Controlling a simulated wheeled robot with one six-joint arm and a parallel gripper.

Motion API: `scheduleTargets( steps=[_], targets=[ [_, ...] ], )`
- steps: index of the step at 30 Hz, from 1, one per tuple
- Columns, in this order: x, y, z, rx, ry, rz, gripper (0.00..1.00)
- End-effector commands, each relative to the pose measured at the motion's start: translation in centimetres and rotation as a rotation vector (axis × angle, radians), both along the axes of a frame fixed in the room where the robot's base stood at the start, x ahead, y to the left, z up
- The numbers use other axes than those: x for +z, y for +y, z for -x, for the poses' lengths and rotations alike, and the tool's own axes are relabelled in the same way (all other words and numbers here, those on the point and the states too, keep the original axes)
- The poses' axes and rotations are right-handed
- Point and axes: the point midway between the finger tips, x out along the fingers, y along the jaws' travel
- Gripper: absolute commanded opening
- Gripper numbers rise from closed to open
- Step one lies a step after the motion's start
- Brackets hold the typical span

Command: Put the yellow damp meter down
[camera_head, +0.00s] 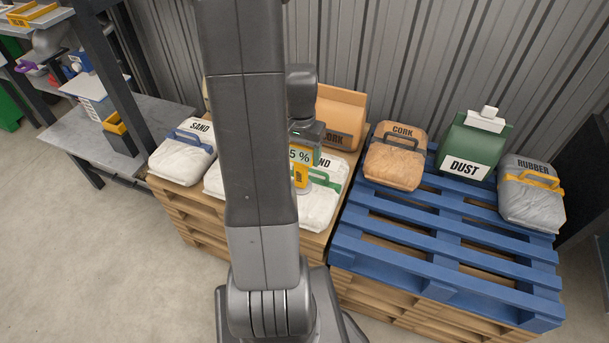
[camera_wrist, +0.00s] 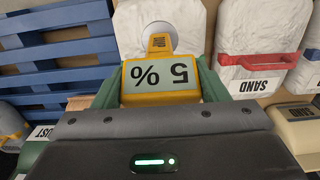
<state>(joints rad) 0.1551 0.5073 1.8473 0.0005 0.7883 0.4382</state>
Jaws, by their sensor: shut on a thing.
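The yellow damp meter (camera_head: 300,174) is in my gripper (camera_head: 304,140), partly hidden by my arm in the head view. In the wrist view the meter (camera_wrist: 160,82) sits between the two green fingers, its grey display reading "5 %" upside down. Its narrow yellow end points at a pale round spot (camera_wrist: 150,38) over a white bag (camera_wrist: 128,22). I cannot tell whether it touches. In the head view this white bag (camera_head: 318,208) has a green handle and lies on a wooden pallet.
A blue pallet (camera_head: 395,237) at right bears a cork bag (camera_head: 394,168), a green dust container (camera_head: 463,145) and a grey rubber bag (camera_head: 530,203). A blue-handled sand bag (camera_head: 180,158) lies left. A brown cork bag (camera_head: 340,112) stands behind. The blue pallet's front is bare.

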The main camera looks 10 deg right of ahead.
Motion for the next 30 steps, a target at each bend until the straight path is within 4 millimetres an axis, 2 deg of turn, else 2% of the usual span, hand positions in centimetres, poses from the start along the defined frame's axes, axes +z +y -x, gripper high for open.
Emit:
scheduleTargets(
  steps=[7,13,24,25,28,30],
  targets=[
    [-2.2,0.0,0.0,0.0,0.0,0.0,0.13],
    [-4.9,0.0,0.0,0.0,0.002,0.0,0.13],
    [-5.4,0.0,0.0,0.0,-0.002,0.0,0.13],
    [-5.5,0.0,0.0,0.0,-0.002,0.0,0.69],
    [-5.3,0.0,0.0,0.0,-0.002,0.0,0.89],
    [-5.3,0.0,0.0,0.0,-0.002,0.0,0.89]
  ],
)
